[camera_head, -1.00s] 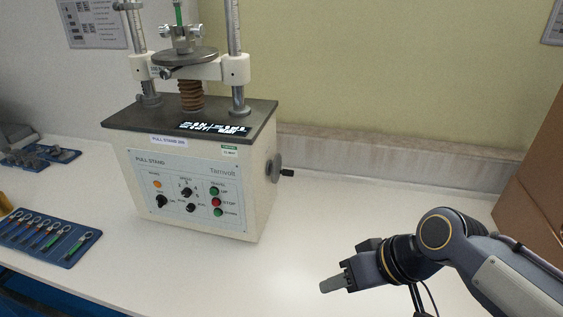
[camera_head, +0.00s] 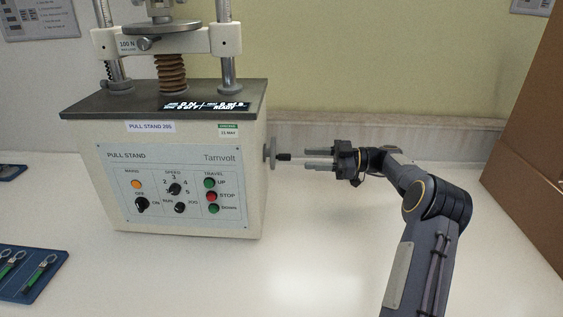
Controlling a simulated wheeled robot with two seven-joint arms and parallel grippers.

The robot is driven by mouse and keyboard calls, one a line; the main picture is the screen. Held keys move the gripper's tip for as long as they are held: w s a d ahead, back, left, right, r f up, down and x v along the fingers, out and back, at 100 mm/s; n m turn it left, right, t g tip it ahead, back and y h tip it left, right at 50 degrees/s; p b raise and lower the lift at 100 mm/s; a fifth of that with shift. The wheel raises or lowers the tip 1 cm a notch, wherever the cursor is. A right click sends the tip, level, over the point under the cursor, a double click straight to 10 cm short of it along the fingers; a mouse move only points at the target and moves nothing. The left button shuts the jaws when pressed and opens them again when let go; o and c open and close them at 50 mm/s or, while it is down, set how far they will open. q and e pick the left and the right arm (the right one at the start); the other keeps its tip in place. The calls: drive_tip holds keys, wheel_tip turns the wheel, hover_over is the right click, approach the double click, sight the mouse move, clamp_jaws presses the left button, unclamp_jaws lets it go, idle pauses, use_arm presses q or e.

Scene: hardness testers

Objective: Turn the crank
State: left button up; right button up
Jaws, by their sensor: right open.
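The crank (camera_head: 271,154) is a grey disc with a short black handle (camera_head: 284,157) on the right side of the pull stand (camera_head: 185,180). The pull stand is a cream box with a dark top plate, a front panel of knobs and buttons, and a screw column above. My right gripper (camera_head: 306,160) is open and points left at the handle. Its two fingers lie above and below the handle's line, with the tips just right of the handle's end. I cannot tell whether they touch it. My left gripper is not in view.
A brown box (camera_head: 530,150) stands at the right edge. A blue mat (camera_head: 30,275) with several small tools lies at the lower left.

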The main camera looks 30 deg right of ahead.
sight(288, 158)
drive_tip(key=x, duration=0.7)
drive_tip(key=shift+w+a+p, duration=0.1)
drive_tip(key=shift+a+p, duration=0.1)
drive_tip(key=shift+p, duration=0.15)
drive_tip(key=shift+c, duration=0.2)
clamp_jaws()
